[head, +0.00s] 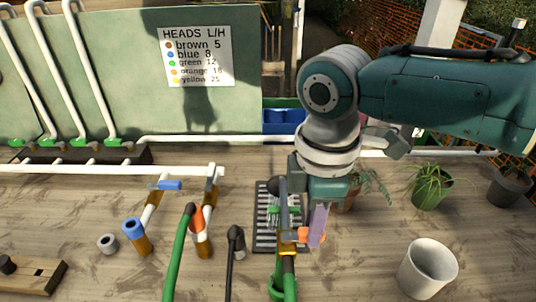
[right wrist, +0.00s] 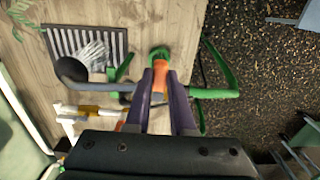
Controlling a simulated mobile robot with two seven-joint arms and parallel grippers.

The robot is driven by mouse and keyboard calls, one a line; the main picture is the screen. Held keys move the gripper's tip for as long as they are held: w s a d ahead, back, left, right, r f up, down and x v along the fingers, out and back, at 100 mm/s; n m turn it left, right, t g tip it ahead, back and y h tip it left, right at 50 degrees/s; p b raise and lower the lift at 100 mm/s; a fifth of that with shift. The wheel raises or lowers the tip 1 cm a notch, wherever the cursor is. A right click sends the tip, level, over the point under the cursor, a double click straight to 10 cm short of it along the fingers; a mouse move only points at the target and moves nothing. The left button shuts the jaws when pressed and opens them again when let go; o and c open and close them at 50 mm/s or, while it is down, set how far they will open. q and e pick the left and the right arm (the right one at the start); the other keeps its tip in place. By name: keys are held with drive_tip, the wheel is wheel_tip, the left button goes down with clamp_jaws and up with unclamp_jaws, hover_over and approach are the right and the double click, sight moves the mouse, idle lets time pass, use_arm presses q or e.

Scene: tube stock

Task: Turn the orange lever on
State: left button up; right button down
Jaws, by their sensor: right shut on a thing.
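The orange lever (head: 303,235) shows in the head view as a small orange piece beside my right gripper's purple finger, above the front edge of the bench. My right gripper (head: 314,240) points down there and is shut on it. In the right wrist view, the orange lever (right wrist: 160,82) sits between the two purple fingertips of my right gripper (right wrist: 160,90), with a green part just beyond it. The fingers hide part of the lever, so its exact angle is hard to tell. My left gripper is not in view.
A grey slotted tray (head: 262,240) lies behind the gripper. A green hose (head: 180,250) and a dark hose (head: 236,245) rise nearby. A white pot (head: 428,268) stands at right; a sign (head: 197,60) hangs behind.

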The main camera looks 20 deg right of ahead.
idle(0.4)
drive_tip(key=c, duration=0.8)
unclamp_jaws()
drive_tip(key=shift+o, duration=0.2)
wheel_tip(320, 180, up, 10)
drive_tip(key=shift+a, duration=0.1)
